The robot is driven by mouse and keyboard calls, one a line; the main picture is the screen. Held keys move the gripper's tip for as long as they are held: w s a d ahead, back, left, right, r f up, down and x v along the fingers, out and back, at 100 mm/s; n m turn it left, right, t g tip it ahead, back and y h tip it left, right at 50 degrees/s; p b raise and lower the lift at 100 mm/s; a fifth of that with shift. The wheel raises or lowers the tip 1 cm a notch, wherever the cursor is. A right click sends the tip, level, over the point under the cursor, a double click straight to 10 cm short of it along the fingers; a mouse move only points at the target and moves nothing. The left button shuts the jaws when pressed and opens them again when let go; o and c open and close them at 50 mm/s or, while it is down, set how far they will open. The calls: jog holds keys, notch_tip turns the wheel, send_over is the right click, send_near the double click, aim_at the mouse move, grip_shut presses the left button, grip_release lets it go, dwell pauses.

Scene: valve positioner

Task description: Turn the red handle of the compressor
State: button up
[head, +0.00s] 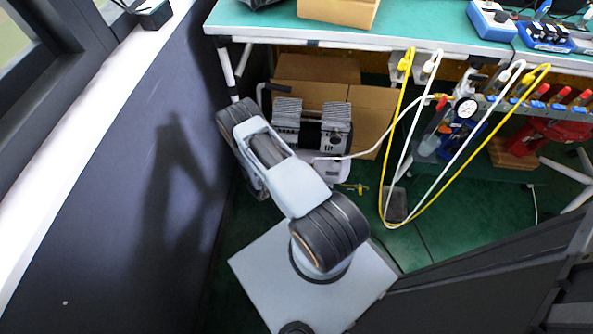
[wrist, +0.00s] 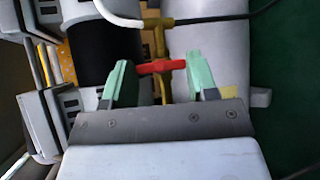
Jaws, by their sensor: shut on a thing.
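The red handle (wrist: 161,66) sits on a brass-coloured valve (wrist: 158,30) of the compressor, in the upper middle of the wrist view. My gripper (wrist: 157,75) has green fingers, one on each side of the handle, and is shut on it. The handle lies crosswise between the fingers. In the head view the compressor (head: 338,130) stands on the floor under the bench, with grey ribbed heads and a light tank. My arm hides its left part, the handle and my gripper there.
Cardboard boxes (head: 316,69) stand behind the compressor. The green-topped bench (head: 420,22) overhangs it. Yellow (head: 468,172) and white hoses hang at the right. A dark wall (head: 110,190) is close on the left. Some green floor (head: 440,200) is clear at the right.

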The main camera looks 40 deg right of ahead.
jog(key=shift+w, duration=0.1)
dwell(0.3)
jog(key=o, duration=0.9)
jog(key=shift+o, duration=0.2)
jog(key=p+v, duration=0.3)
jog(key=v, duration=1)
jog(key=shift+a, duration=0.35)
jog(key=shift+r, duration=0.15)
